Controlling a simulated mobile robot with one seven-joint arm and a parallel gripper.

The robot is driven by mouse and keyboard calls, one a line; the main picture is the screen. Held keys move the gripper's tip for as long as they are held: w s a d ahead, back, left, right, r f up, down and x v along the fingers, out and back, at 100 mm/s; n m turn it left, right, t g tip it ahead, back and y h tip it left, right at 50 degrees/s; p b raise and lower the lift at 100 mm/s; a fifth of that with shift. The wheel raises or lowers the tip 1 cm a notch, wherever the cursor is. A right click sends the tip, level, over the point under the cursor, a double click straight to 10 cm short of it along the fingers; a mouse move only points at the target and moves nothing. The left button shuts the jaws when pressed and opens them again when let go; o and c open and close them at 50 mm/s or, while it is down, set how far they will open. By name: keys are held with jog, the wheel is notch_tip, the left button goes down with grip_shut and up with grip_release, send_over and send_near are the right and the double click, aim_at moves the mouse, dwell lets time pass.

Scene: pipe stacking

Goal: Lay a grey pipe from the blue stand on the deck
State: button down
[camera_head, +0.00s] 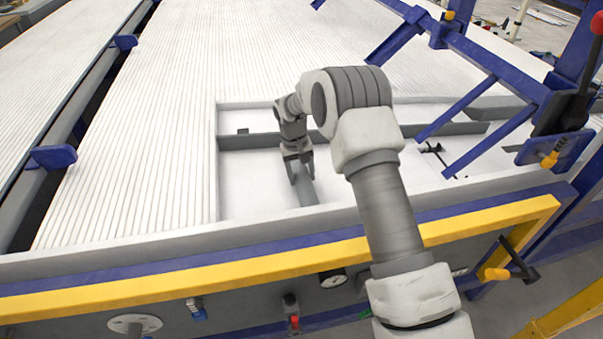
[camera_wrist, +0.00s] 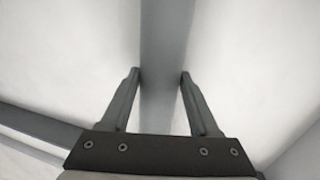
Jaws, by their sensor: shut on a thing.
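My gripper (camera_head: 300,168) is down inside the white rectangular recess of the deck (camera_head: 150,110). It is shut on a grey pipe (camera_head: 306,192), whose near end shows below the fingers, close to the recess's front wall. In the wrist view the grey pipe (camera_wrist: 167,45) runs straight up the picture between the two fingers (camera_wrist: 160,75), which meet its sides. I cannot tell whether the pipe touches the recess floor. The blue stand (camera_head: 480,60), with sloping blue bars, is at the right. I see no pipe lying on these bars.
A grey crossbar (camera_head: 430,131) spans the recess behind my gripper. A yellow rail (camera_head: 200,271) runs along the front edge, with a gauge (camera_head: 332,281) below it. The recess floor left of the gripper is clear.

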jog(key=shift+c, duration=0.2)
grip_release()
notch_tip(320, 180, up, 18)
jog(key=a+p, duration=0.2)
jog(key=p, duration=0.2)
jog(key=s+d+r+t+p, duration=0.1)
jog(key=s+d+r, duration=0.15)
jog(key=r, duration=0.35)
jog(key=s+d+r+p, duration=0.2)
jog(key=s+r, duration=0.2)
jog(key=r, duration=0.3)
jog(key=s+d+r+t+p, duration=0.2)
jog(key=s+d+r+p, duration=0.15)
jog(key=s+r, duration=0.5)
jog(key=s+d+r+m+t+p, duration=0.1)
jog(key=s+d+r+p, duration=0.1)
jog(key=s, duration=0.9)
jog(key=s+d+r+m+t+y+p, duration=0.1)
jog(key=s+d+r+p, duration=0.2)
jog(key=s, duration=0.7)
jog(key=shift+s+d+r, duration=0.3)
jog(key=shift+s+d, duration=0.05)
jog(key=shift+d, duration=0.45)
